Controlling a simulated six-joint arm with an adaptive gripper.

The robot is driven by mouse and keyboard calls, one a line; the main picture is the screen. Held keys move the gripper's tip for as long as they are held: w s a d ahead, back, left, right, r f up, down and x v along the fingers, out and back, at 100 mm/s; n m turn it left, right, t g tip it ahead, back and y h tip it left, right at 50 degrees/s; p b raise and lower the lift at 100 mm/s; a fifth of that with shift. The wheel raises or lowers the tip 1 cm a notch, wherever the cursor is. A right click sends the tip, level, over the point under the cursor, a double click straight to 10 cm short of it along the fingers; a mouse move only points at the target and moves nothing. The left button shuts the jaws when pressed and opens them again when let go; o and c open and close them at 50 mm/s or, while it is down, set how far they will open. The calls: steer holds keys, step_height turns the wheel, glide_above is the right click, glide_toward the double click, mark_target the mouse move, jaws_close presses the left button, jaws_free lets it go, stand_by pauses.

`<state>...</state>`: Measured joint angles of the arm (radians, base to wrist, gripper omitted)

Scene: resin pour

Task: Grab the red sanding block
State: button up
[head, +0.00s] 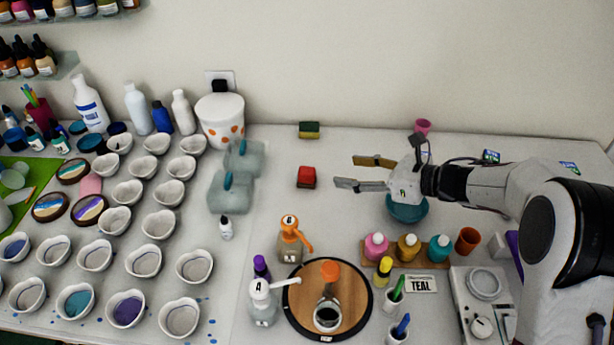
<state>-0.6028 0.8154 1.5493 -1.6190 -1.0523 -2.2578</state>
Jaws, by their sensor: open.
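The red sanding block (307,177) lies on the white table near the middle, with bare table around it. My gripper (347,173) is open and empty just to the right of the block, with its fingers pointing left. The fingertips look apart from the block; how high they are above the table I cannot tell.
A green and yellow sponge (309,130) lies behind the block. Translucent containers (232,190) stand to the left. An orange pump bottle (290,240) and a round wooden board (350,309) are in front. A teal bowl (407,211) sits below my wrist.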

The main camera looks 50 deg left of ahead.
mark_target(312, 172)
steer(key=shift+s+a+f+n+g, duration=0.15)
steer(key=shift+s+f+n+g, duration=0.4)
steer(key=shift+s, duration=0.15)
steer(key=shift+a, duration=0.1)
steer(key=x, duration=0.5)
steer(key=shift+a+f, duration=0.1)
steer(key=shift+s+a+f, duration=0.15)
steer(key=shift+a+f, duration=0.1)
steer(key=shift+a, duration=0.35)
steer(key=shift+r+x, duration=0.2)
steer(key=shift+x, duration=2.4)
steer(key=c, duration=1.2)
